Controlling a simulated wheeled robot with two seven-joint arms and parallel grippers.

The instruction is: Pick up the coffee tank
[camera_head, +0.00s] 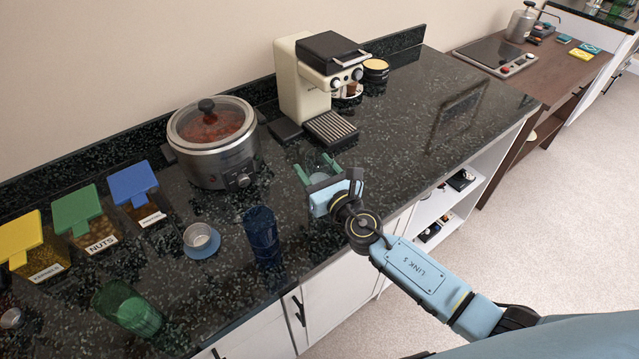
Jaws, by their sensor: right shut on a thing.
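My right gripper (316,170) reaches over the dark counter in front of the coffee machine, its green-tipped fingers pointing away from me. It is shut on a small clear, see-through thing (319,179), which looks like the coffee tank. The gripper body hides part of it, and I cannot tell whether it touches the counter. The cream and black coffee machine (290,82) stands behind, with its ribbed drip tray (330,127) just beyond the gripper. My left gripper is not in view.
A slow cooker (213,150) stands left of the machine. A dark blue glass (262,236), a small metal cup on a blue saucer (187,253) and a green glass (128,308) stand nearer. Lidded containers (86,222) line the left. The counter right of the machine is mostly clear.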

